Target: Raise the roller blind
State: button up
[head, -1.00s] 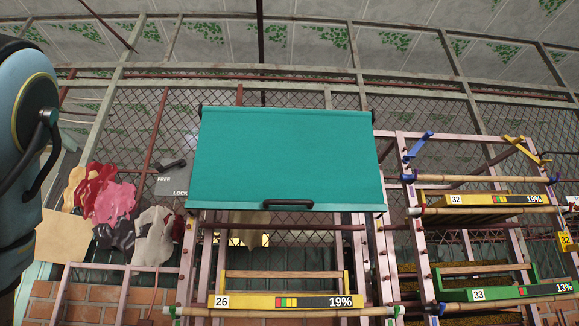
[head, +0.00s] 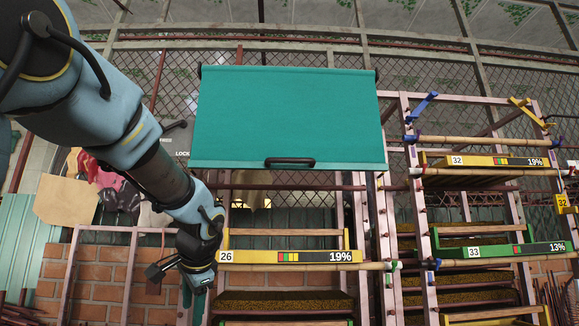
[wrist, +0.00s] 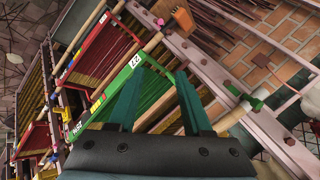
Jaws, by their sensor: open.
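The teal roller blind (head: 288,115) hangs partly lowered in front of the mesh wall in the head view. Its dark pull handle (head: 290,162) sits at the middle of its bottom edge. A lever (head: 174,125) with FREE and LOCK labels is left of the blind, partly hidden by my arm. My gripper (head: 193,300) is below and left of the blind, apart from it, pointing down near the rack's left post. In the wrist view my gripper's two teal fingers (wrist: 157,105) are spread with nothing held between them. The blind is not in the wrist view.
A rack with a yellow-fronted tray 26 (head: 290,257) stands below the blind. Another rack at right holds trays 32 (head: 490,161) and 33 (head: 505,250). Gloves and cloths (head: 100,185) hang at left, partly behind my arm. A brick wall (head: 110,275) is behind.

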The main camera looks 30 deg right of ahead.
jog(key=s+d+r+m+t+h, duration=0.1)
jog(key=s+d+r+m, duration=0.1)
jog(key=d+r, duration=0.45)
jog(key=s+d+r+m+t+h, duration=0.1)
jog(key=s+d+r+m+t, duration=0.2)
jog(key=r, duration=0.7)
jog(key=m+t+h, duration=0.2)
jog(key=m+h, duration=0.2)
send_near(290, 159)
jog(key=p+x, duration=0.1)
jog(key=x, duration=0.9)
jog(key=shift+w+d+p, duration=0.15)
jog(key=shift+w+p, duration=0.15)
jog(key=shift+w, duration=0.05)
grip_shut()
